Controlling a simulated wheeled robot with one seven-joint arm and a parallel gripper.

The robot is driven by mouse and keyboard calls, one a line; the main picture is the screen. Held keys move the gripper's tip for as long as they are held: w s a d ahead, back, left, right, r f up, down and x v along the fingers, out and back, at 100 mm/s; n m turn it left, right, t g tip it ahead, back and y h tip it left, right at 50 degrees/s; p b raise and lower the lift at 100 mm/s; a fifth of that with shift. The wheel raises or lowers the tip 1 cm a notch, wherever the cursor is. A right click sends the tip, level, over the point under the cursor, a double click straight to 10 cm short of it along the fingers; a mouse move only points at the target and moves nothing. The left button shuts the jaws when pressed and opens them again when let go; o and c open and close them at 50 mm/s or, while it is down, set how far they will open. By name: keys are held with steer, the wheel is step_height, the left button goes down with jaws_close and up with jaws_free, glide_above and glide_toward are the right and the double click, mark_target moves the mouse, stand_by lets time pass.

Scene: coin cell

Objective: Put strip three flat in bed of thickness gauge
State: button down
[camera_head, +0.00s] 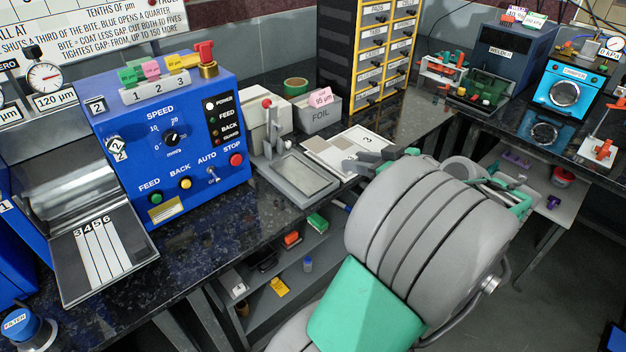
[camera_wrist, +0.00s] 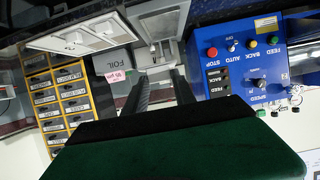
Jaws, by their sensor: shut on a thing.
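A dark tray (camera_head: 60,262) at the front left of the blue machine bears several pale strips marked 3, 4, 5 and 6; strip three (camera_head: 86,260) looks to be the leftmost. A beige bench device with a flat, framed grey bed (camera_head: 303,172) stands right of the blue machine. It may be the thickness gauge, but no name shows on it. The bed looks empty and shows in the wrist view (camera_wrist: 160,20). My gripper (camera_head: 372,158) is right of it, over the bench. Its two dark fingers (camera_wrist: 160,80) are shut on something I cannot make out.
A FOIL bin (camera_head: 320,115) and a yellow drawer cabinet (camera_head: 385,50) stand behind. The blue machine (camera_head: 170,140) rises on the left. A lower shelf (camera_head: 290,270) holds small items.

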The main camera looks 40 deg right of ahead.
mark_target(336, 163)
steer(key=w, duration=0.1)
steer(key=w+a+f, duration=0.1)
steer(key=w, duration=0.1)
steer(key=w+f, duration=0.1)
steer(key=w, duration=0.1)
steer(key=shift+w+a+f, duration=0.1)
steer(key=shift+w+a, duration=0.15)
steer(key=shift+a, duration=0.1)
steer(key=w+f, duration=0.2)
steer(key=f, duration=0.1)
steer(key=w+f, duration=0.2)
steer(key=shift+a+f, duration=0.15)
steer(key=shift+a, duration=0.2)
steer(key=f, duration=0.3)
steer(key=shift+w+f+b, duration=0.2)
steer(key=shift+f+b, duration=0.1)
steer(key=shift+b, duration=0.05)
steer(key=c, duration=1)
jaws_free()
steer(key=shift+c, duration=0.2)
